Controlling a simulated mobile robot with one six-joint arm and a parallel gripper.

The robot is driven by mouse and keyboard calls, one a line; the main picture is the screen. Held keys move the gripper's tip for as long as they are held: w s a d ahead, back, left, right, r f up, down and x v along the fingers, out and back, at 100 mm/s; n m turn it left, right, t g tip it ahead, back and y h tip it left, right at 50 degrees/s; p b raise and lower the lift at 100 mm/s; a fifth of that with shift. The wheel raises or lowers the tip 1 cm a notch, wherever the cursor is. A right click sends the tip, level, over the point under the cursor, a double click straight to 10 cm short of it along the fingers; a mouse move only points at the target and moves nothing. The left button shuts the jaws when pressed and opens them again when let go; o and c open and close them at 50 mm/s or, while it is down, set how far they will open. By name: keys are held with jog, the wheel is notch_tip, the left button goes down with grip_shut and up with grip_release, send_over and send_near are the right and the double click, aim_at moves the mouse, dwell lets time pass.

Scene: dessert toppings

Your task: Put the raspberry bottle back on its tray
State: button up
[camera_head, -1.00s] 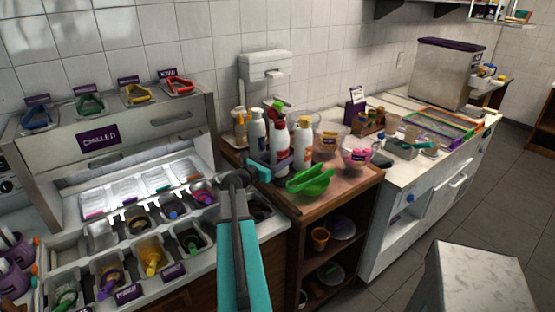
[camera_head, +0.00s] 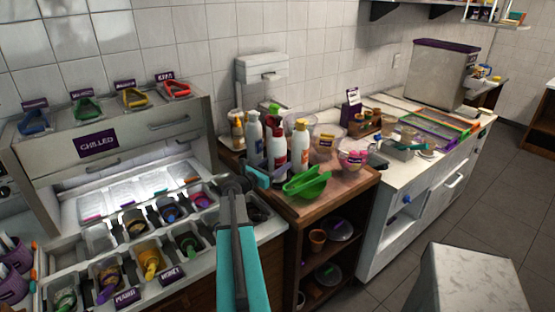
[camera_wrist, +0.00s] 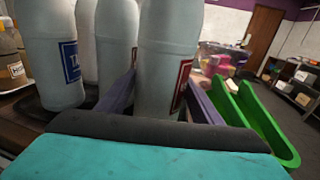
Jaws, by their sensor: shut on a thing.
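The raspberry bottle, white with a dark red label, stands upright between my gripper's fingers in the wrist view (camera_wrist: 168,62). In the head view I take it to be the red-labelled bottle (camera_head: 276,145) in the middle of the bottle group; its label text is too small to read. My gripper (camera_wrist: 165,100) is shut on it low down, and it also shows in the head view (camera_head: 272,176). A dark tray (camera_wrist: 38,106) shows under the neighbouring bottles in the wrist view. The held bottle's base is hidden, so I cannot tell whether it touches the tray.
A blue-labelled bottle (camera_head: 254,138) and an orange-capped bottle (camera_head: 300,143) stand close on either side. A green scoop-like thing (camera_head: 307,183) lies just right of my gripper. Tubs (camera_head: 352,160) stand further right. The chilled topping unit (camera_head: 110,150) is at left.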

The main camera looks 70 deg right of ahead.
jog(key=shift+f, duration=0.4)
jog(key=shift+f, duration=0.1)
jog(key=o, duration=1.1)
jog(key=shift+f, duration=0.15)
jog(key=shift+c, duration=0.2)
jog(key=shift+r, duration=0.2)
jog(key=shift+w+a+f, duration=0.1)
jog(key=shift+w+a, duration=0.05)
jog(key=shift+a, duration=0.45)
jog(key=b+v, duration=0.4)
jog(key=v, duration=0.7)
jog(key=shift+d, duration=0.1)
notch_tip(320, 180, up, 9)
jog(key=p, duration=0.6)
